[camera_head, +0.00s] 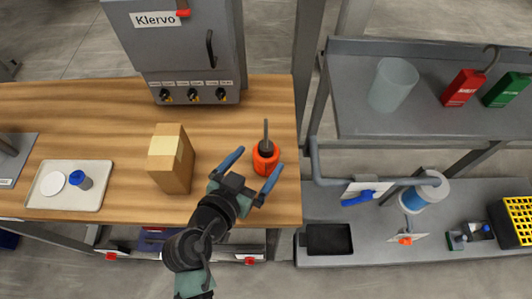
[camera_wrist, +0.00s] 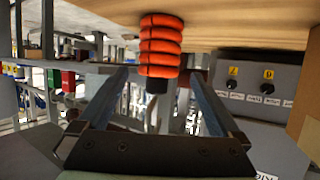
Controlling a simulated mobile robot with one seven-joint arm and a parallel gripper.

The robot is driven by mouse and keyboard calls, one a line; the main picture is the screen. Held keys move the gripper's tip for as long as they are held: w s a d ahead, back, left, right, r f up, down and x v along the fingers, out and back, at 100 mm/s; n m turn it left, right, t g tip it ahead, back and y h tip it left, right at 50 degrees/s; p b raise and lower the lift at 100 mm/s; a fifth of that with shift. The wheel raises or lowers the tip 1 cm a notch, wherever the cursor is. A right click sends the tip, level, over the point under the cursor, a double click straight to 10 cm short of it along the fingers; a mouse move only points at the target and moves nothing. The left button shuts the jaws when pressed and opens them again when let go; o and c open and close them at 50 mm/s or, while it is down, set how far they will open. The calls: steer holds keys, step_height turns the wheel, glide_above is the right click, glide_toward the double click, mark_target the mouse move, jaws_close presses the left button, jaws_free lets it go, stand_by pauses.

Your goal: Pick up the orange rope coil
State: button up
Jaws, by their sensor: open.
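The orange rope coil (camera_head: 263,163) stands upright on the wooden table near its right edge. Dark bands cross it, and a dark collar and thin grey rod rise from its top. In the wrist view, which looks upside down, the coil (camera_wrist: 160,42) lies ahead, with its collar and rod pointing down in the picture. My gripper (camera_head: 260,156) is open, its two blue fingers pointing at the coil from the table's front side. The coil lines up with the gap between the fingertips (camera_wrist: 157,72). I see no contact; how far it is between them is unclear.
A tan box (camera_head: 171,165) stands left of my gripper. A grey control cabinet (camera_head: 180,50) with knobs is behind. A white tray (camera_head: 95,195) holds a disc and blue-capped jar at far left. A grey shelf unit (camera_head: 430,115) stands right of the table.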

mark_target(263, 158)
steer(key=shift+p+x, duration=0.4)
steer(key=shift+x, duration=1.9)
steer(key=shift+s+d, duration=0.1)
jaws_close()
